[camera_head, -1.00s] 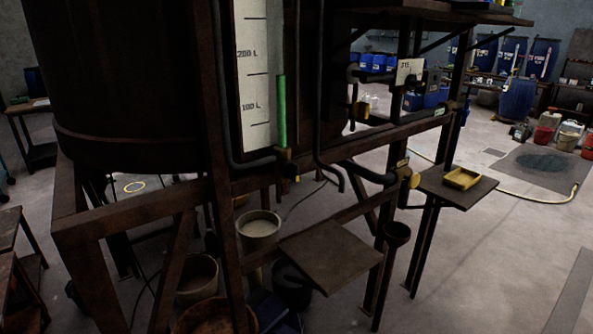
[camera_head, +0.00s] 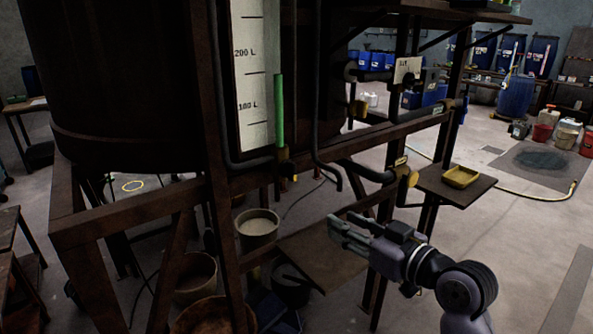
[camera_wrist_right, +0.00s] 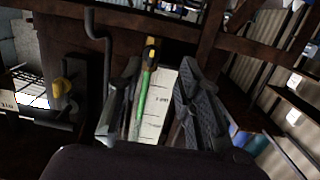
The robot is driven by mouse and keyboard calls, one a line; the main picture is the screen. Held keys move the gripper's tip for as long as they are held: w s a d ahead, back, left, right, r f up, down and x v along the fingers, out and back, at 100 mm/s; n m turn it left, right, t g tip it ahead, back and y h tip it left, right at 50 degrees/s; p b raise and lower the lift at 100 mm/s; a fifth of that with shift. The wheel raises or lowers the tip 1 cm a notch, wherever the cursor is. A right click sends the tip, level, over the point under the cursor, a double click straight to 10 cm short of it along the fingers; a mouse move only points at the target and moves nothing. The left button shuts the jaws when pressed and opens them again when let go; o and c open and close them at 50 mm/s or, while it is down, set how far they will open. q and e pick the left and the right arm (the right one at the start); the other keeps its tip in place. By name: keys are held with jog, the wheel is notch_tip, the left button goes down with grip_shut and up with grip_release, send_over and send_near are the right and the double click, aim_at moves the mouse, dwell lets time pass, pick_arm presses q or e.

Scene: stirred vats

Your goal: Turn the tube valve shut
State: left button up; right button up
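The sight tube (camera_head: 279,112), filled green, runs up beside a white litre scale (camera_head: 255,130) on the dark vat. The tube valve (camera_head: 284,157) is small and dark at the tube's lower end; its handle position is too small to tell here. In the right wrist view the picture is turned over, and the valve (camera_wrist_right: 151,52) shows yellow and black above the green tube (camera_wrist_right: 140,105), between the finger directions. My right gripper (camera_head: 340,230) is open and empty, below and right of the valve, well apart from it. Its fingers (camera_wrist_right: 156,68) are spread in the wrist view. My left gripper is not in view.
A rusty frame beam (camera_head: 330,142) crosses near the valve, and a dark pipe (camera_head: 318,120) hangs right of it. A shelf plate (camera_head: 310,262) lies below my right gripper. Buckets (camera_head: 258,224) stand below.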

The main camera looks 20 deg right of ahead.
notch_tip(320, 180, up, 4)
jog(key=t, duration=0.1)
jog(key=p, duration=0.4)
send_near(295, 169)
jog(key=shift+y, duration=0.4)
jog(key=x, duration=0.9)
jog(key=shift+w+d+f, duration=0.15)
jog(key=shift+w, duration=0.2)
jog(key=shift+c, duration=0.5)
grip_shut()
